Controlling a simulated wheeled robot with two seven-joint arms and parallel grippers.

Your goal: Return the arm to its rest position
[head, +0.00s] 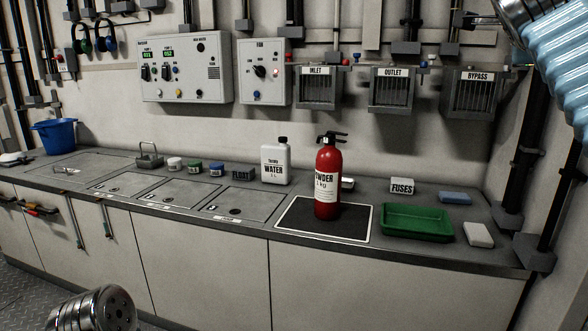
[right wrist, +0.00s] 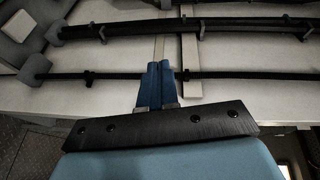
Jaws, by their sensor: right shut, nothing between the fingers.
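My right gripper (right wrist: 160,68) shows in the right wrist view. Its blue fingers are together with nothing between them. It points toward a pale wall with dark pipes, and no object is close to its tips. In the head view, a blue ribbed part of my right arm fills the top right corner, raised high above the counter. A metal part of my own body shows at the bottom left. My left gripper is not seen in either view.
A grey counter (head: 470,250) holds a red extinguisher on a black mat (head: 284,226), a white water bottle (head: 275,164), a green tray (head: 417,234), a fuses box (head: 401,187) and a blue bucket (head: 54,137). Dark pipes (right wrist: 250,30) run along the wall.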

